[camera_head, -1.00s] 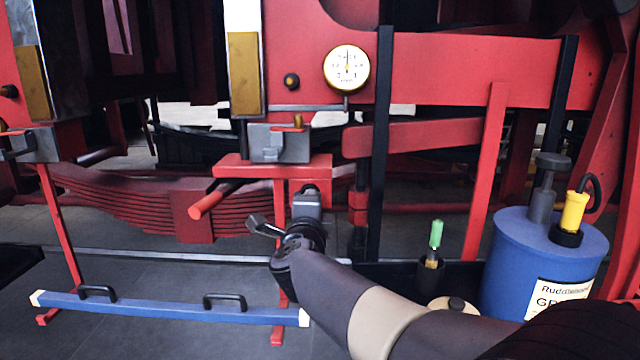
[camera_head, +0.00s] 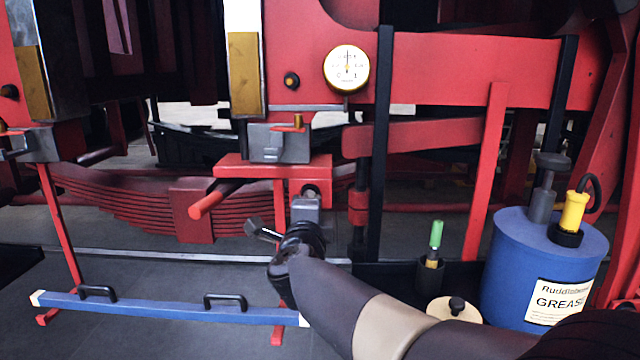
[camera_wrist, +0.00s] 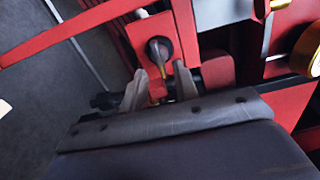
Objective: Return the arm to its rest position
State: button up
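My gripper (camera_wrist: 160,82) shows in the wrist view with its two grey fingers apart. No held object is clear between them; a small yellowish part shows in the gap, and I cannot tell if it is touched. Beyond the fingertips is a red stand (camera_wrist: 137,40) with a dark round knob (camera_wrist: 160,48). In the head view my gripper (camera_head: 305,206) is low in front of the red stand (camera_head: 278,172), below its top plate. My arm reaches in from the lower right and hides part of the floor and the stand's leg.
A blue grease drum (camera_head: 510,265) with a yellow-handled fitting stands at right. A green-tipped tool (camera_head: 436,236) stands in a dark cup beside it. A blue bar (camera_head: 160,307) with black handles crosses low at left. A dial gauge (camera_head: 346,69) is on the red frame above.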

jog(key=shift+w+r+n+p, duration=0.1)
jog(key=shift+w+n+p, duration=0.3)
jog(key=shift+n+p, duration=0.85)
jog(key=shift+w+r+n+p, duration=0.1)
jog(key=shift+w+n+p, duration=0.5)
jog(key=shift+n, duration=1)
jog(key=shift+w+n+p, duration=0.2)
jog(key=shift+n+p, duration=1)
jog(key=shift+n, duration=0.25)
